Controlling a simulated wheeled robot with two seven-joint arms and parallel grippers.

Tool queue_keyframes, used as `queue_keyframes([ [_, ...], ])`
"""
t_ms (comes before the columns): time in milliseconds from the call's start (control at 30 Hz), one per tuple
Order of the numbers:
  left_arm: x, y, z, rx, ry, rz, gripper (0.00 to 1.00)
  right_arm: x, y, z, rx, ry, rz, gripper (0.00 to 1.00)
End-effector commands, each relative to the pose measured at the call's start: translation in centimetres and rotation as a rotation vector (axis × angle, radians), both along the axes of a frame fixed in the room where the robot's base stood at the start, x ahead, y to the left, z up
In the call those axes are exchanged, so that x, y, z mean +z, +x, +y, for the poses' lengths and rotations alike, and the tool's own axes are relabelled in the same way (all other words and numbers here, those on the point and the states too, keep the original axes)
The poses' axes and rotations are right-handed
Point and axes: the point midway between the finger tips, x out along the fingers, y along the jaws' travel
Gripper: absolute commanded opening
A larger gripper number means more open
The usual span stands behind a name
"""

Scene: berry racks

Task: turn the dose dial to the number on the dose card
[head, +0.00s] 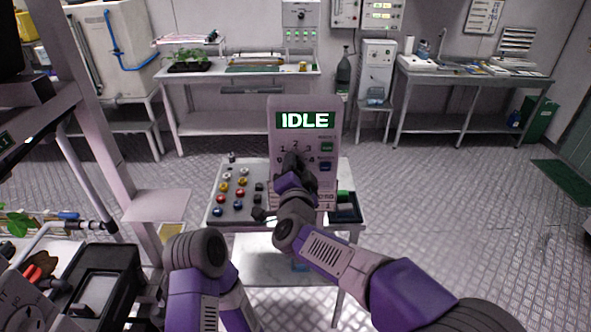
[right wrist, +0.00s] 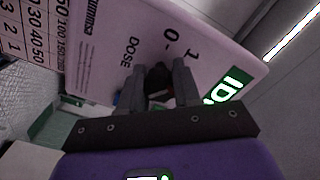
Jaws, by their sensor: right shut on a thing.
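The pale upright dose panel (head: 274,118) stands on a small table, its green display reading IDLE (head: 305,120). Its printed dial numbers show around my right gripper (head: 293,160), which covers the dial in the head view. In the right wrist view, the dark dial knob (right wrist: 157,80) sits between the two fingers of my right gripper (right wrist: 160,88), which is shut on it. The panel face there shows the word DOSE and a 0 and 1. A white card with a printed number table (right wrist: 38,28) is partly cut off; no marked number is legible. My left gripper is out of view.
The small table (head: 213,215) holds several coloured knobs or caps left of the panel. Green and blue buttons (head: 326,147) sit on the panel's right side. Benches (head: 240,72) line the back wall. Open floor (head: 450,200) lies to the right.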

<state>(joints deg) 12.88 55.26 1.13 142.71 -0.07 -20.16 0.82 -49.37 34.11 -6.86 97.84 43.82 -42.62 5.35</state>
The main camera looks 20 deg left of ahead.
Motion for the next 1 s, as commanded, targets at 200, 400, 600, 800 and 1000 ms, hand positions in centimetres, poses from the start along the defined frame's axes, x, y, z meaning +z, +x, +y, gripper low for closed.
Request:
queue_keyframes([
  [200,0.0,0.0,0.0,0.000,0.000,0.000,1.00,-0.2,-0.1,0.1,0.003,0.003,0.006,0.02],
  [400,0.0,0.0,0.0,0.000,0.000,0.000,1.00,-0.2,-0.1,0.1,0.003,0.002,0.005,0.35],
  [600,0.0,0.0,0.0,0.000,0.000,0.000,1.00,-0.1,0.0,0.1,0.002,0.002,0.003,0.58],
  [800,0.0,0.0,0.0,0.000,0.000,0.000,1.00,0.0,0.0,0.0,0.002,0.003,0.002,0.58],
  [1000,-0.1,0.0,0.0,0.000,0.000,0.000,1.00,0.0,-1.4,-0.4,0.002,0.004,0.002,0.58],
])
